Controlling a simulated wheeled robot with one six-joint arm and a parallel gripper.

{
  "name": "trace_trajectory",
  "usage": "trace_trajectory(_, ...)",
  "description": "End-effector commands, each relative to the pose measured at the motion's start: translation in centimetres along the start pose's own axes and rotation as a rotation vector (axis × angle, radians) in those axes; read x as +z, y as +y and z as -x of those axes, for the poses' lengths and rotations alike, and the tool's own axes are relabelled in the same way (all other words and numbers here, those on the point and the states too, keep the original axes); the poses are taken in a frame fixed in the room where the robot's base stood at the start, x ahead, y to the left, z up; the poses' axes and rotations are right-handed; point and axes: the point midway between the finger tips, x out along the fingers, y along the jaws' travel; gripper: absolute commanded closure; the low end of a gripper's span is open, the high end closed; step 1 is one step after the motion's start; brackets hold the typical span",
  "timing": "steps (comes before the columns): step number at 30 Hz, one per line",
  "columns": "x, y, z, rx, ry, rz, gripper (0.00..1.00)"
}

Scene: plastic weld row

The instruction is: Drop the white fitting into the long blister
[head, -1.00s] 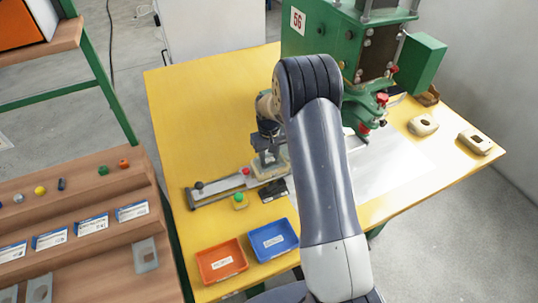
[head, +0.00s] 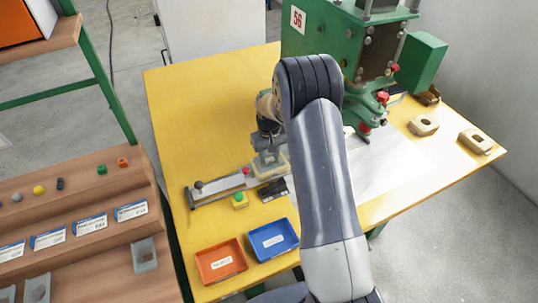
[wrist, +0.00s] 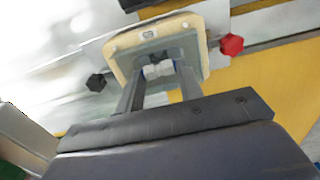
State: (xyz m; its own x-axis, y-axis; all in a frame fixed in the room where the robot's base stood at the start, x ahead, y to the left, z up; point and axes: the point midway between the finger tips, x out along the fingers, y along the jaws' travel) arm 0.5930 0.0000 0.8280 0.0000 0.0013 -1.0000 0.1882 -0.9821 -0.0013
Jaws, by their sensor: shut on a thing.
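My gripper (wrist: 158,72) is shut on the white fitting (wrist: 152,71), which shows between the fingertips in the wrist view. The fingers point down over a cream block (wrist: 120,58) with a grey recessed insert (wrist: 187,52). The fitting looks to be at or just above this recess; I cannot tell whether it touches. I cannot make out a separate clear blister in the recess. In the head view my gripper (head: 268,158) is over the block on the metal rail, and the fitting is hidden there.
The metal slide rail (head: 215,190) has a dark knob and a red knob (wrist: 231,44). The green press (head: 325,45) stands behind. The yellow table's left side is clear.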

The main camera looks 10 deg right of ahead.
Motion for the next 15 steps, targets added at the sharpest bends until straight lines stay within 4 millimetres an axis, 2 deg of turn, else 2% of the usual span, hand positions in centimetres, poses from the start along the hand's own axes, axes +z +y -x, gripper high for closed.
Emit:
trace_trajectory(7,0.01,0.0,-0.02,0.0,0.0,0.0,0.86)
trace_trajectory(8,0.01,0.0,-0.02,0.0,0.0,0.0,0.64)
trace_trajectory(15,0.01,0.0,-0.02,0.0,0.0,0.0,0.44)
